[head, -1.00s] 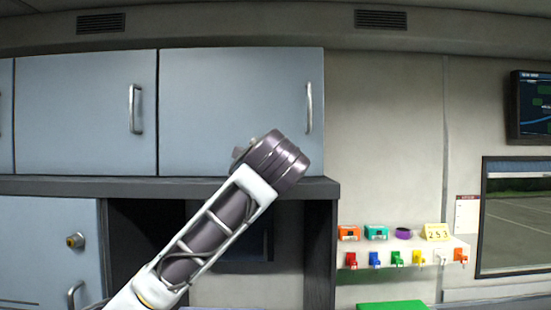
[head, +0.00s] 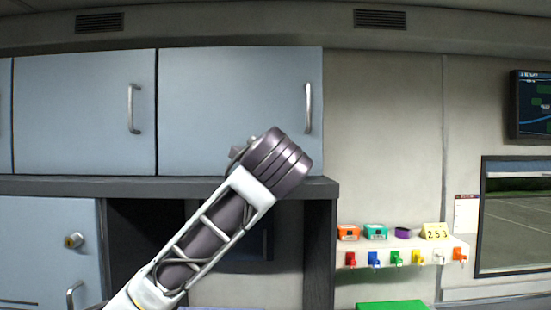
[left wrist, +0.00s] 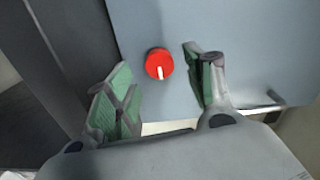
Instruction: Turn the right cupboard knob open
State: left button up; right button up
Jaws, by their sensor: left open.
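A round red knob (left wrist: 159,62) with a white mark pointing down in the picture sits on a blue-grey cupboard door (left wrist: 245,40) in the left wrist view. My left gripper (left wrist: 156,72), with green finger pads, is open. Its fingers lie on either side of the knob in the picture, and no contact shows. Whether the fingertips reach the knob's depth I cannot tell. The head view shows part of my arm, but not the gripper or this red knob. My right gripper is not in view.
The head view shows blue upper cupboards (head: 230,100) with bar handles above a dark ledge (head: 60,186). A shelf with coloured hooks (head: 405,245) is at the right. A bar handle (left wrist: 265,103) lies right of my gripper.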

pick_arm(q)
jog(key=s, duration=0.9)
jog(key=shift+s, duration=0.25)
